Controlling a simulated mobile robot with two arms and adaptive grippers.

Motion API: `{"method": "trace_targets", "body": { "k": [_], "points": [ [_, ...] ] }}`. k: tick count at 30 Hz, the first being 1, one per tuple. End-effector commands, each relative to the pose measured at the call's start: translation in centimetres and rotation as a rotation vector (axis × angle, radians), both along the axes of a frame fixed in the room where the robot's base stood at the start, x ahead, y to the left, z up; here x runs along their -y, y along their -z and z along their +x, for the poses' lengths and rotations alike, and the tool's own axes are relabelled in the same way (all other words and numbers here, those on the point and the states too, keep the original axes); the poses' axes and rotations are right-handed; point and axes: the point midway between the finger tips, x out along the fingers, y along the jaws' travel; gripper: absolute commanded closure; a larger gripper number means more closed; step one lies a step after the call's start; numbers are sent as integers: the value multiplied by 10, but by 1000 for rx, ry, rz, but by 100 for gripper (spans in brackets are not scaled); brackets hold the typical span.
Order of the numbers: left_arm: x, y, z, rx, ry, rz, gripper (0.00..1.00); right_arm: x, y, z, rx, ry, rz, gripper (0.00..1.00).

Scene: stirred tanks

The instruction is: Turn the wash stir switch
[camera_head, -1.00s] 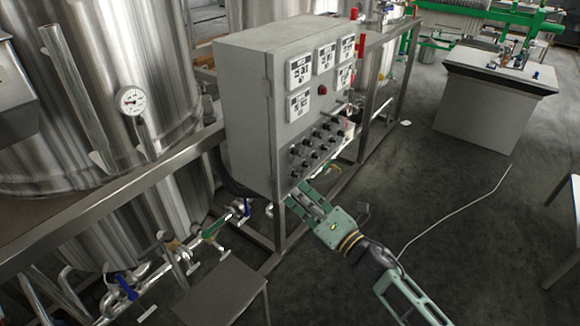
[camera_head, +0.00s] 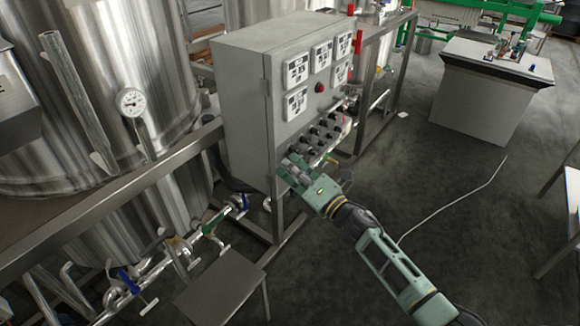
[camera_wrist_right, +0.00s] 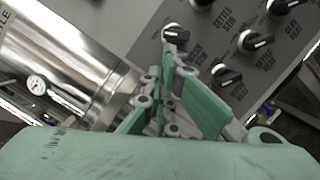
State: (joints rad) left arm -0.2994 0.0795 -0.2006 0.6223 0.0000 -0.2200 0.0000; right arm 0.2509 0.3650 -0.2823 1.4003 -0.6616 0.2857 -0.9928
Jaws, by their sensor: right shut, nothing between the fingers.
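The grey control cabinet (camera_head: 245,105) carries rows of black rotary switches (camera_head: 322,133) on the lower part of its front. My right gripper (camera_head: 287,168) is at the lower left corner of this switch group, its fingers shut and empty. In the right wrist view the fingertips (camera_wrist_right: 167,58) are just below a black knob (camera_wrist_right: 176,34); I cannot tell if they touch it. Another knob (camera_wrist_right: 228,76) is to the right of the fingers. One label reads settle stir; the label beside the fingers is partly hidden, so I cannot tell which knob is wash stir. My left gripper is out of view.
White displays (camera_head: 297,69) and a red button (camera_head: 319,87) are above the switches. Steel tanks (camera_head: 110,60) and a frame rail (camera_head: 110,193) stand left of the cabinet. A small metal table (camera_head: 222,290) is below. The floor to the right is mostly clear, with a cable (camera_head: 450,207).

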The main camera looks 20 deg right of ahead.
Motion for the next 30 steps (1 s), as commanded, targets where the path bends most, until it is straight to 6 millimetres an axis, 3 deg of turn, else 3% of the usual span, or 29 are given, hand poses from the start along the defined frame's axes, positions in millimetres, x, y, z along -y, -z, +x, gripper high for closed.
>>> {"method": "trace_targets", "body": {
  "k": [22, 30],
  "points": [
    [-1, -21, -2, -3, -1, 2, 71, 5, -12, 3, -74, 1, 95, 100],
    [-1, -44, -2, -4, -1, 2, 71, 6, -23, 4, -149, 3, 192, 100]
  ]
}}
